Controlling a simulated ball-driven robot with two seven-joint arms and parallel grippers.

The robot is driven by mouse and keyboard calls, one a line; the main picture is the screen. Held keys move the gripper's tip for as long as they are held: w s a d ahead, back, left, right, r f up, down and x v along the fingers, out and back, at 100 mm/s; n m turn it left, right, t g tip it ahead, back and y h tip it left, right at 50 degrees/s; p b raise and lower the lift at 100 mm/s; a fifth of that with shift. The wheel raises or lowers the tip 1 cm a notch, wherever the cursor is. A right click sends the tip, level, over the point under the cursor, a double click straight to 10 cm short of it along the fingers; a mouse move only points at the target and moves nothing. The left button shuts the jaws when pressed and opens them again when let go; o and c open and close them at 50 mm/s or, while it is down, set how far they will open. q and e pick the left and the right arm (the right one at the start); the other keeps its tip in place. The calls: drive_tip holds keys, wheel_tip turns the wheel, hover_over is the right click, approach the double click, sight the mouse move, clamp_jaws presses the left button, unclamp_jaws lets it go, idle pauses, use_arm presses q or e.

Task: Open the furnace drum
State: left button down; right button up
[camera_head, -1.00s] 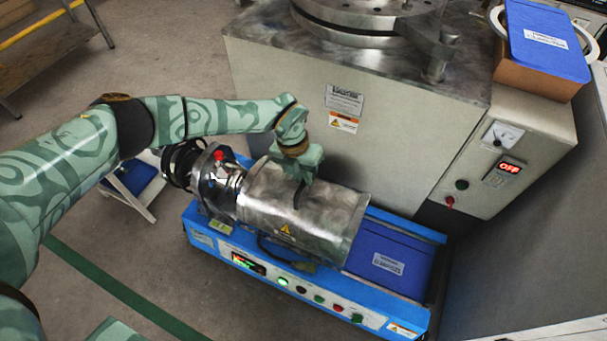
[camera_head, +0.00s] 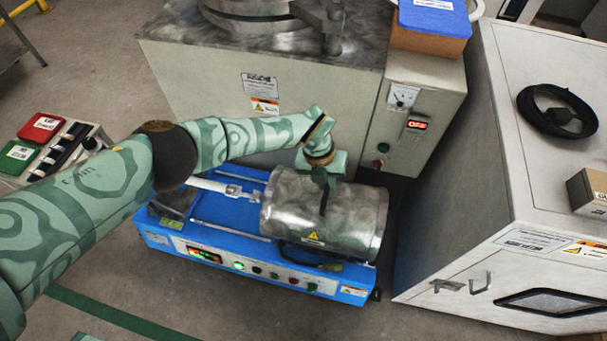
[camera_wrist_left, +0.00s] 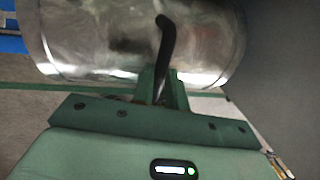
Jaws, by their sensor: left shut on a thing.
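The furnace drum (camera_head: 285,212) is a shiny metal cylinder lying on its side at the right end of the blue base (camera_head: 160,240). My left gripper (camera_head: 323,180) comes down on it from above and is shut on its black handle (camera_head: 325,200). In the left wrist view, the curved black handle (camera_wrist_left: 167,40) rises between the green fingers (camera_wrist_left: 163,88), with the drum (camera_wrist_left: 100,40) behind. Bare rails and a white rod (camera_head: 215,186) lie open to the left of the drum. My right gripper is not seen.
A large grey machine (camera_head: 215,110) stands close behind the base, with a control box (camera_head: 400,110) reading OFF. A white cabinet (camera_head: 480,230) stands close on the right. Red and green boxes (camera_head: 40,128) are at the left. Floor is clear in front.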

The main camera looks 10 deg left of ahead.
use_arm(q)
drive_tip(key=shift+d, duration=0.9)
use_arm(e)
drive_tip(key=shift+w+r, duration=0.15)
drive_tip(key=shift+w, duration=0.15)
use_arm(q)
drive_tip(key=c, duration=1.5)
unclamp_jaws()
drive_tip(key=shift+o, duration=0.5)
drive_tip(key=shift+a+r, duration=0.1)
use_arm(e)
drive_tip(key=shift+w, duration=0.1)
